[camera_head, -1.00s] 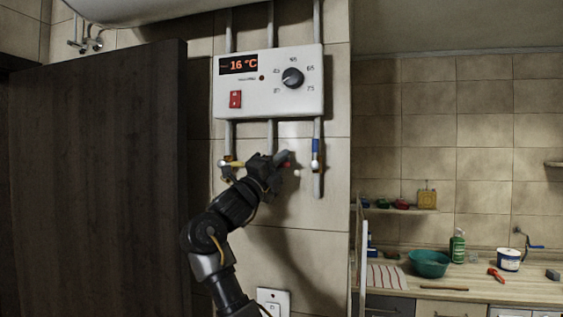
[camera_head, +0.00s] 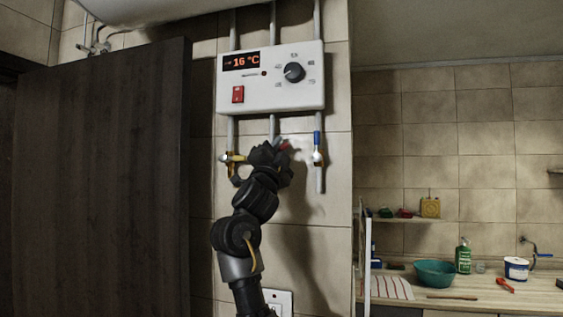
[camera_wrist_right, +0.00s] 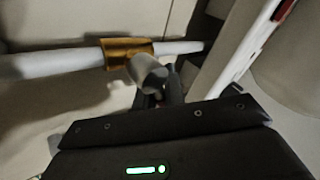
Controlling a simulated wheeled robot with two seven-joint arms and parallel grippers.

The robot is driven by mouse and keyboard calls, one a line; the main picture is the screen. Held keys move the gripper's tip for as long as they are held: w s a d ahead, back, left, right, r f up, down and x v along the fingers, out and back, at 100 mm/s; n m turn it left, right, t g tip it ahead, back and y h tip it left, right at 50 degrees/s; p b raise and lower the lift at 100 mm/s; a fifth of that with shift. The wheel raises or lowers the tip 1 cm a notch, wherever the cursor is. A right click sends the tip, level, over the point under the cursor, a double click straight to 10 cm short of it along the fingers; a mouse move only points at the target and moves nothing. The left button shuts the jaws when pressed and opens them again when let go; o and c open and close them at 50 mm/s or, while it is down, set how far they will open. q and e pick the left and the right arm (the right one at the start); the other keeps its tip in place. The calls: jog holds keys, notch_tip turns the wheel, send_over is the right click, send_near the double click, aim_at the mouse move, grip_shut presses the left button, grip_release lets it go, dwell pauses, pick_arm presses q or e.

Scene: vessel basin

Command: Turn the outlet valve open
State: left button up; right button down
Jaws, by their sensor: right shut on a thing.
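Three pipes with valves run down below the white control box (camera_head: 270,78). In the right wrist view a brass valve body (camera_wrist_right: 128,53) sits on a pale pipe, with a grey stem (camera_wrist_right: 148,74) beside the dark gripper fingers (camera_wrist_right: 165,92). My left gripper is not in view.
The box reads 16 °C and carries a black dial (camera_head: 294,72) and red switch (camera_head: 237,94). A dark door-like panel (camera_head: 105,180) stands at the left. A counter (camera_head: 450,300) with a green basin (camera_head: 434,272) is at the right.

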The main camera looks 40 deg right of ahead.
jog(key=n+t+y, duration=0.2)
jog(key=n, duration=0.2)
jog(key=w+n+t+y+b, duration=0.1)
jog(key=n+t+y, duration=0.1)
jog(key=n+y, duration=0.1)
jog(key=a+n+t+y+b, duration=0.1)
jog(key=n+t+y, duration=0.1)
jog(key=n+t, duration=0.1)
jog(key=shift+w+r+n, duration=0.15)
jog(key=shift+r+n, duration=0.25)
jog(key=shift+n, duration=0.4)
jog(key=n+y, duration=0.1)
jog(key=n, duration=0.1)
jog(key=n+y, duration=0.2)
jog(key=shift+w+a+r+t, duration=0.1)
jog(key=shift+w+a+t, duration=0.1)
jog(key=shift+w+t, duration=0.2)
jog(key=shift+w+a+n+y+b, duration=0.15)
jog(key=shift+w+a+n+y, duration=0.1)
jog(key=shift+n+y, duration=0.85)
jog(key=shift+w+a+n+y+b, duration=0.1)
jog(key=shift+w+n+y+b, duration=0.1)
jog(key=shift+n+y, duration=0.85)
jog(key=shift+n, duration=0.45)
jog(key=c, duration=1.5)
grip_release()
jog(key=shift+w, duration=0.1)
